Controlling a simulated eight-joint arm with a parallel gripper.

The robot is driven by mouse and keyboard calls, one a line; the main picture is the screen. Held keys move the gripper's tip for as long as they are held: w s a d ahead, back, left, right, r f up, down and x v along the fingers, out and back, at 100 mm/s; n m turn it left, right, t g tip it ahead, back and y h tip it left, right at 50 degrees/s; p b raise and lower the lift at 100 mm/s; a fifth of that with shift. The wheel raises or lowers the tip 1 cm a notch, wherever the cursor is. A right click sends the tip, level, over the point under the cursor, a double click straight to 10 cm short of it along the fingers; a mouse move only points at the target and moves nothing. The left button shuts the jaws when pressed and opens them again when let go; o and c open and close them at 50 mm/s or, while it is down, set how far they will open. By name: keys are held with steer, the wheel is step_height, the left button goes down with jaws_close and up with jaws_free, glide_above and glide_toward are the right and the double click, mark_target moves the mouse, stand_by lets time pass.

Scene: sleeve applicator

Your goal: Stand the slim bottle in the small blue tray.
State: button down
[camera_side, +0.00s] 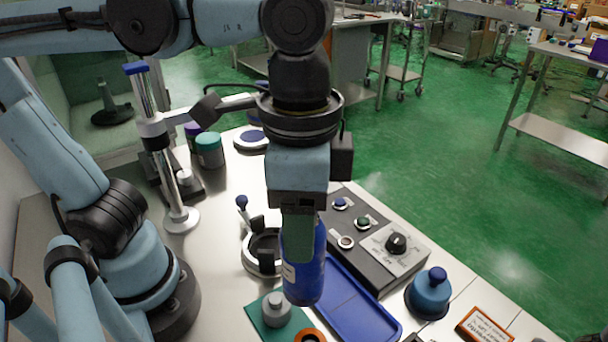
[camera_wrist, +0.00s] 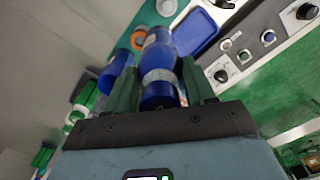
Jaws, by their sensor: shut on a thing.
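The slim bottle (camera_side: 308,270) is blue with a pale label. My gripper (camera_side: 298,240) is shut on it from above, and the bottle hangs roughly upright. In the wrist view the bottle (camera_wrist: 159,75) lies between my green fingers (camera_wrist: 160,85). The small blue tray (camera_side: 350,310) lies flat on the bench, just right of the bottle in the side view. The tray also shows in the wrist view (camera_wrist: 195,32), beyond the bottle. The bottle hides part of the tray's left edge, and I cannot tell its exact height above the bench.
A grey-topped piece (camera_side: 276,308) on a green mat and an orange ring (camera_side: 310,336) sit near the bottle's lower end. A black round holder (camera_side: 263,250) is left of it. A control box (camera_side: 375,245) with knobs and a blue domed item (camera_side: 429,293) stand right.

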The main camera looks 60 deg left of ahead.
steer(key=shift+s+d, duration=0.65)
steer(key=shift+d, duration=0.25)
steer(key=w+a+f, duration=0.6)
steer(key=w+f, duration=0.3)
steer(key=f, duration=0.2)
steer(key=shift+w, duration=0.3)
steer(key=shift+f, duration=0.1)
steer(key=shift+c, duration=2)
jaws_free()
